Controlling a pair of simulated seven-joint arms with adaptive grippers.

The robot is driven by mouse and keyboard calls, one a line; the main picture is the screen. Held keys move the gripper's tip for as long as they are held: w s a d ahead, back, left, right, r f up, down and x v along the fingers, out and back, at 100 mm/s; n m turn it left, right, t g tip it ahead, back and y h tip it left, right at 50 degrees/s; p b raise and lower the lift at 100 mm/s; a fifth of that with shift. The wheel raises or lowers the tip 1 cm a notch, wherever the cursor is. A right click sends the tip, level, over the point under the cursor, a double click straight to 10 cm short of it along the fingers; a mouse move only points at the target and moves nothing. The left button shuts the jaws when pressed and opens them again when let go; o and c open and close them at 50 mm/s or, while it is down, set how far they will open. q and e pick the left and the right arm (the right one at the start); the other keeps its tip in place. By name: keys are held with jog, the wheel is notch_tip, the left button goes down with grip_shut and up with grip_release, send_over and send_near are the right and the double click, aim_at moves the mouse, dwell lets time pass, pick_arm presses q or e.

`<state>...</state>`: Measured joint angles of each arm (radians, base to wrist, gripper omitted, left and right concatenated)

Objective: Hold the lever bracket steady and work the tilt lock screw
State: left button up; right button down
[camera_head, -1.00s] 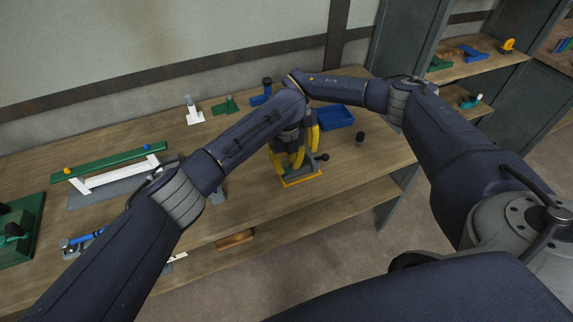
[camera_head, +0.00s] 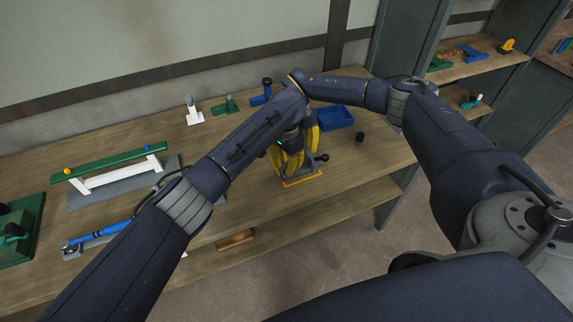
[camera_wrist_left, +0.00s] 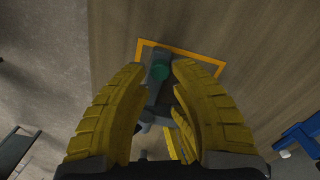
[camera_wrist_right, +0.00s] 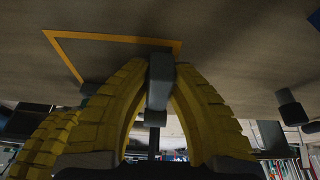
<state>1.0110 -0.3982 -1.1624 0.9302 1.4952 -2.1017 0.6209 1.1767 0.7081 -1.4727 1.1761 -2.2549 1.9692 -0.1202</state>
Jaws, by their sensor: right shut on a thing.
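The grey lever bracket (camera_head: 307,168) stands inside an orange outline on the bench, with a dark-knobbed lever sticking out to the right. In the right wrist view my right gripper (camera_wrist_right: 160,68) is shut on the grey upright of the bracket (camera_wrist_right: 159,85). Contact cannot be made out. In the head view my arms partly hide both grippers and the screw.
A blue tray (camera_head: 336,118) lies behind the bracket, and a small dark knob (camera_head: 360,138) stands to its right. A green-topped white frame (camera_head: 115,165) and a blue tool (camera_head: 95,238) are at the left. The bench front right of the bracket is clear.

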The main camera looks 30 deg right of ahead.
pick_arm(q)
jog(key=shift+f, duration=1.15)
jog(key=shift+s+d+f, duration=0.1)
jog(key=shift+s, duration=0.05)
jog(key=shift+o, duration=0.4)
jog(key=shift+s+d, duration=0.1)
grip_shut()
